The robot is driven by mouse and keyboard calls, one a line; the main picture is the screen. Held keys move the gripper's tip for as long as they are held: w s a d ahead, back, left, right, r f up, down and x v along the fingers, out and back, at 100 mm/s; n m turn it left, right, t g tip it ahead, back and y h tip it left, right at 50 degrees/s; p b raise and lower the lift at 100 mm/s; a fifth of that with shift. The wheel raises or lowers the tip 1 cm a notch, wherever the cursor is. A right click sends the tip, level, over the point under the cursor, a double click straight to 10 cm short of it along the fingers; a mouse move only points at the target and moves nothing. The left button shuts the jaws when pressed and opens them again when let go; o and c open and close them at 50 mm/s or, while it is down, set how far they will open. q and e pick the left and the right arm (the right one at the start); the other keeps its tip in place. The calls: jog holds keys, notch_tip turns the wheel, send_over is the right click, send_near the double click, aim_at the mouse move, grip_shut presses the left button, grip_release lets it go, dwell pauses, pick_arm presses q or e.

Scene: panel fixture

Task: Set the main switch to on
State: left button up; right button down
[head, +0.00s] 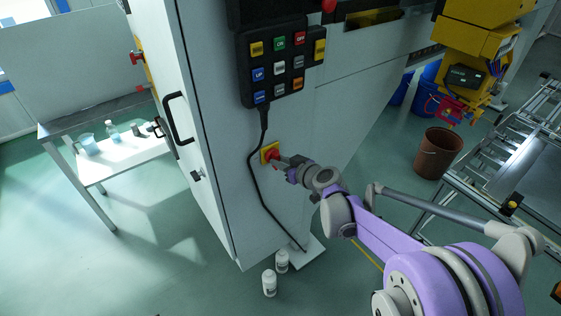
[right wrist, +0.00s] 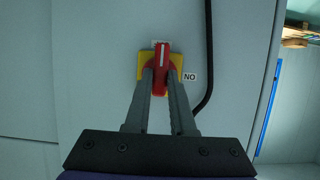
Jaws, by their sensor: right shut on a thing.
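The main switch (head: 268,153) is a red rotary handle on a yellow square plate, set on the grey cabinet front. In the right wrist view the red handle (right wrist: 161,62) stands upright in the picture, its white line vertical. A white label beside the plate's right edge (right wrist: 190,77) reads "NO", which is "ON" seen upside down. Another small label shows above, partly hidden by the handle. My right gripper (head: 283,161) is shut on the red handle, one finger on each side of it (right wrist: 161,82). My left gripper is not in view.
A button pendant (head: 283,62) hangs above the switch, and its black cable (head: 258,185) runs down just left of it. White bottles (head: 269,282) stand on the floor below. A cabinet door handle (head: 178,118) sticks out at left.

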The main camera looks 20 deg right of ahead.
jog(key=shift+w+d+f+m+t+y+b, duration=0.15)
jog(key=shift+m+y+b, duration=0.9)
jog(key=shift+m, duration=1.2)
jog(key=shift+s+d+f+m+t+y+b, duration=0.15)
jog(key=shift+m+y+b, duration=0.55)
jog(key=shift+m+y, duration=1.1)
jog(key=shift+w+d+f+m+y+b, duration=0.2)
jog(key=shift+m+y+b, duration=0.65)
jog(key=shift+m, duration=1.8)
jog(key=shift+a, duration=0.1)
jog(key=c, duration=0.8)
grip_release()
jog(key=shift+o, duration=0.2)
